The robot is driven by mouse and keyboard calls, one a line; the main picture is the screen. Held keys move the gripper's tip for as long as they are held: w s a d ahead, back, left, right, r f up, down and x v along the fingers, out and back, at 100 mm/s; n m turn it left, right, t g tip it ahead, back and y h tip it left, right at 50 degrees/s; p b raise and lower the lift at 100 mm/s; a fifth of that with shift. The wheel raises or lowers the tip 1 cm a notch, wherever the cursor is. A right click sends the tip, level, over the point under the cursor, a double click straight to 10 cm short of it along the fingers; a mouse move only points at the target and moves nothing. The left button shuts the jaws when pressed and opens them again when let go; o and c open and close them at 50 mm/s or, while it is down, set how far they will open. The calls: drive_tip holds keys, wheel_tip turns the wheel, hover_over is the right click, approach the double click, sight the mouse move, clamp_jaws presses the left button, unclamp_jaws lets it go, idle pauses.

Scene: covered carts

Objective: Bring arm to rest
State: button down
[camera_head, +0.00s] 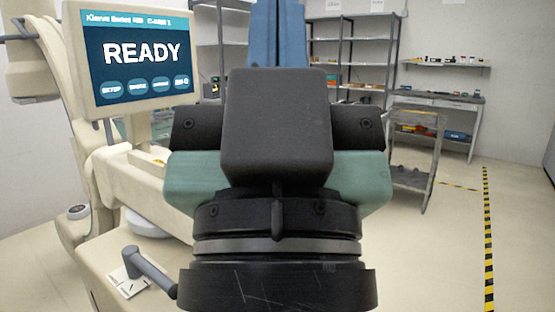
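My gripper (277,125) fills the middle of the head view, seen from behind. Its black block-shaped body stands upright above a dark wrist with a grey ring. Teal-green parts show on both sides of it, and I cannot tell whether they belong to it. Its fingertips are hidden behind the body. A blue upright shape (276,35) shows directly above and behind the gripper. I cannot tell whether the gripper touches or holds it.
A cream machine with a screen (142,55) reading READY stands close on the left, with a grey handle (150,270) low down. A grey cart (415,160), shelving (345,50) and a workbench (440,98) stand behind. Floor at right, with black-yellow tape (488,240), is clear.

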wheel_tip(320, 180, up, 18)
drive_tip(key=p, duration=1.5)
drive_tip(key=shift+f, duration=0.25)
drive_tip(key=shift+f, duration=0.15)
